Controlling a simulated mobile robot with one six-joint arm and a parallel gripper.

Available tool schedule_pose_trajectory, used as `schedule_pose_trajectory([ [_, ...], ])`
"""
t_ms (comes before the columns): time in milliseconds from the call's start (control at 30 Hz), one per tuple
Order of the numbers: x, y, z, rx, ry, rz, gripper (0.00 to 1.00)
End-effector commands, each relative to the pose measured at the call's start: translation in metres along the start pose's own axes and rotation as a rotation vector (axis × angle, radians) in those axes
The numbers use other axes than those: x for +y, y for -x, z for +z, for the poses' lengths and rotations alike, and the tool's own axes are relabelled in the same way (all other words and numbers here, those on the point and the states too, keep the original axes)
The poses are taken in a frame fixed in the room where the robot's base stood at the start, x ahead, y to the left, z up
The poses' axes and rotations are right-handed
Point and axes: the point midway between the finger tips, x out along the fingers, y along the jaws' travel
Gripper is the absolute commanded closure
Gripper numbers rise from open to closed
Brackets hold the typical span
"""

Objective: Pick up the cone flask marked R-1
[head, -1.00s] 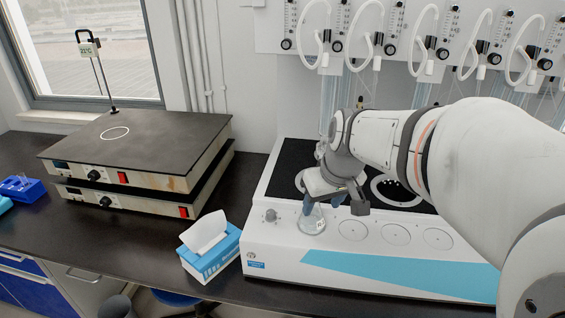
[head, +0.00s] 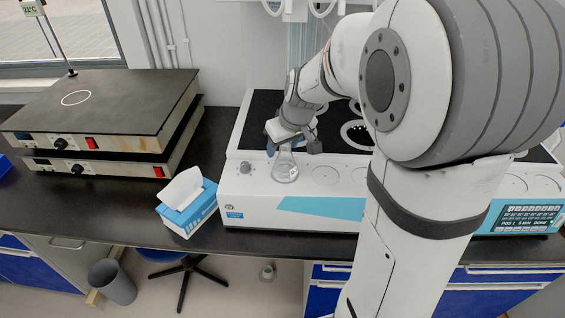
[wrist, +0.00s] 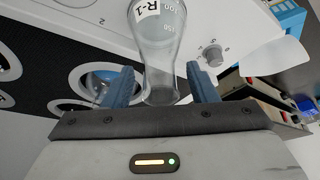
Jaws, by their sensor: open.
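The cone flask marked R-1 (head: 285,170) is clear glass and stands upright on the white front ledge of the distiller (head: 262,208), at its left end. In the wrist view the flask (wrist: 156,45) shows its R-1 label and volume marks. My gripper (head: 291,142) is at the top of the flask in the head view. In the wrist view my gripper (wrist: 164,86) is open, with one blue finger on each side of the flask's neck and gaps showing between glass and fingers. The arm hides part of the distiller.
A tissue box (head: 188,205) stands left of the distiller on the dark bench. Stacked hotplates (head: 105,105) are at the back left. A small screen (head: 527,218) is at the distiller's right. Empty round places (head: 326,174) lie right of the flask. A bin (head: 112,283) stands below.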

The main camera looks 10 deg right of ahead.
Motion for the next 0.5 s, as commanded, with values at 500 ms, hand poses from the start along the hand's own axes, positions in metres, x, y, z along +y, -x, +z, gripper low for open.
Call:
schedule_pose_trajectory([
  [500,0.0005,0.0007,0.0001,0.0,-0.001,0.001,0.82],
])
